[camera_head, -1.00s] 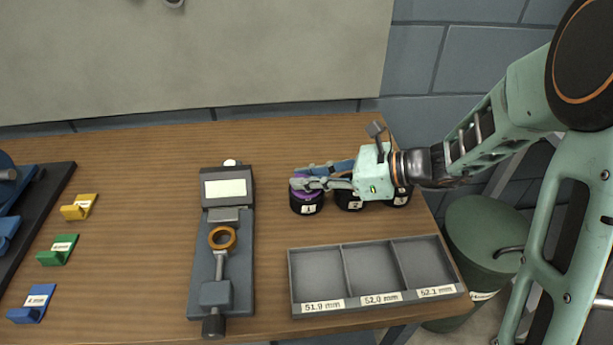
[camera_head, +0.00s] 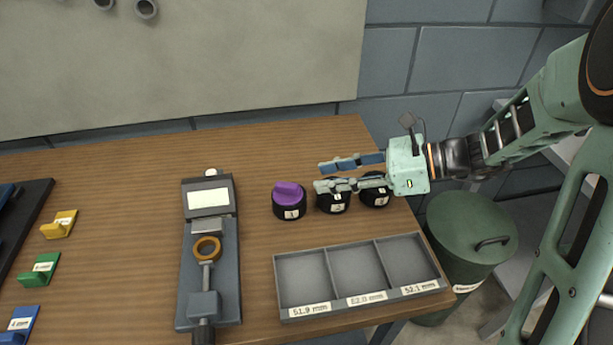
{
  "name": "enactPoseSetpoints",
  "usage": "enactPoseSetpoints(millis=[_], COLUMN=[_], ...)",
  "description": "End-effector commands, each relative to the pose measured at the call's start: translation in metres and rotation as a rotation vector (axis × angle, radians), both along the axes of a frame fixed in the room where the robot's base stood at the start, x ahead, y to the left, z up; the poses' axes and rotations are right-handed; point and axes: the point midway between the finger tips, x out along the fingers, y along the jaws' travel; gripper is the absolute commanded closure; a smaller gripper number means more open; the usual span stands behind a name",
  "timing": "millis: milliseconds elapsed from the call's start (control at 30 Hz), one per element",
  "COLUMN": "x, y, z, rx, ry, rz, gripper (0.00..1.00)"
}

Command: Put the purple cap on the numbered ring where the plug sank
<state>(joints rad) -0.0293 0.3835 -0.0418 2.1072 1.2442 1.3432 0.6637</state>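The purple cap (camera_head: 288,193) sits on top of the black ring numbered 1 (camera_head: 289,210), the leftmost of three black numbered rings in a row. Ring 2 (camera_head: 333,205) is in the middle and ring 3 (camera_head: 376,198) at the right. My gripper (camera_head: 322,177) points left, with its two fingers apart and nothing between them. It hangs over rings 2 and 3, to the right of the cap and clear of it. The fingers partly hide the tops of rings 2 and 3. I cannot see a plug.
A grey tray (camera_head: 327,268) with three compartments labelled 51.9, 52.0 and 52.1 mm lies in front, empty. A gauge (camera_head: 209,255) holding an orange ring (camera_head: 207,247) stands left. Yellow (camera_head: 60,224), green (camera_head: 40,269) and blue (camera_head: 20,322) blocks lie farther left.

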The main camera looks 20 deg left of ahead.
Motion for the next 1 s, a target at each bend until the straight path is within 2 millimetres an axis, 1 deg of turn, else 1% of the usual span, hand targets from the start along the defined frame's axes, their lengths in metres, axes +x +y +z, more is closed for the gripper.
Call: enactPoseSetpoints(millis=[33,100,200,767,867,967,1000], x=[0.002,0.002,0.003,0.005,0.017,0.045,0.062], y=[-0.008,-0.015,-0.020,-0.023,-0.027,-0.041,-0.050], z=[0.004,0.006,0.008,0.008,0.003,-0.001,0.000], rx=[0.000,0.000,0.000,-0.010,-0.066,-0.184,-0.245], ry=[-0.001,0.000,0.000,-0.011,-0.072,-0.207,-0.282], rz=[-0.004,-0.002,-0.002,-0.002,-0.020,-0.063,-0.089], gripper=[0.71,0.71,0.71,0.71,0.71,0.71,0.71])
